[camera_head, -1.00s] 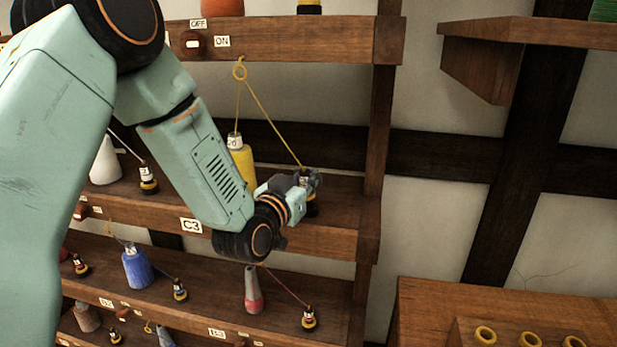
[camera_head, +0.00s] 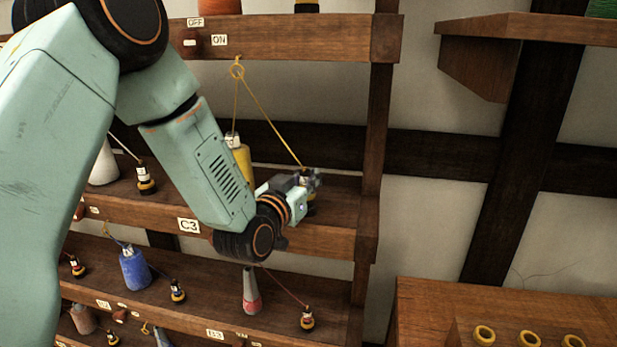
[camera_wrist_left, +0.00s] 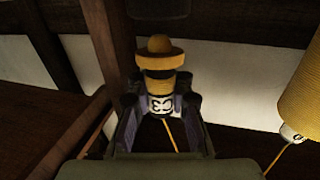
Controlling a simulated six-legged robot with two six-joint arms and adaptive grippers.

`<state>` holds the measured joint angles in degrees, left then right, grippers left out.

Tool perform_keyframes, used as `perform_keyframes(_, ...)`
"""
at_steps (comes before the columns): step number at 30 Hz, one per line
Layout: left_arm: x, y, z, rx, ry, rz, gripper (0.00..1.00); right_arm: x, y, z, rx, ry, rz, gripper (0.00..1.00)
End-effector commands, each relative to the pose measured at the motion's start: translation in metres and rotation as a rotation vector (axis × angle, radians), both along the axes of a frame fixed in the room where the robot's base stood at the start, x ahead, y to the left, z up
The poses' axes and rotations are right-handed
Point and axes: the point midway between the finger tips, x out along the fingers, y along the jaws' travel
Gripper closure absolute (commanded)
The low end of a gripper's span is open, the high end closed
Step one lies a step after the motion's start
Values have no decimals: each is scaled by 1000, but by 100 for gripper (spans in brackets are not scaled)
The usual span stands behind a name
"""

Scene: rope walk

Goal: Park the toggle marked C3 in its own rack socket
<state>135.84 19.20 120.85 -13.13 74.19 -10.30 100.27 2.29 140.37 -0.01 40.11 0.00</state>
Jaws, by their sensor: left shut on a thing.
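My left gripper (camera_head: 308,180) is shut on the C3 toggle, in front of the shelf marked C3 (camera_head: 188,225). In the left wrist view, the C3 toggle (camera_wrist_left: 161,104) sits between the fingers, with its white C3 label, dark band, yellow disc and ball end showing. The ball end is clear of any socket there. A yellow cord (camera_head: 262,110) runs from the toggle up to a small eye (camera_head: 237,68) and down toward a yellow bobbin (camera_head: 240,158). A wooden rack (camera_head: 462,334) with yellow-ringed sockets (camera_head: 484,334) shows at lower right; its markings are not visible. My right gripper is out of view.
Lower shelves hold a blue bobbin (camera_head: 134,268), a red-and-grey bobbin (camera_head: 251,292) and other toggles (camera_head: 307,318). A wooden post (camera_head: 368,200) stands right of my gripper. The wall space between the post and the rack is open.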

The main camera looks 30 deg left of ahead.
Motion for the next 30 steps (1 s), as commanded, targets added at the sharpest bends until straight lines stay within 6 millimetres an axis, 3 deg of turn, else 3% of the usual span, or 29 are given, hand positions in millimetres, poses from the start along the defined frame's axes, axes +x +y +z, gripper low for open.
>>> perform_keyframes(30, 0, 0, -18, 0, 0, 0, 100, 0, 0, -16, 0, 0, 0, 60)
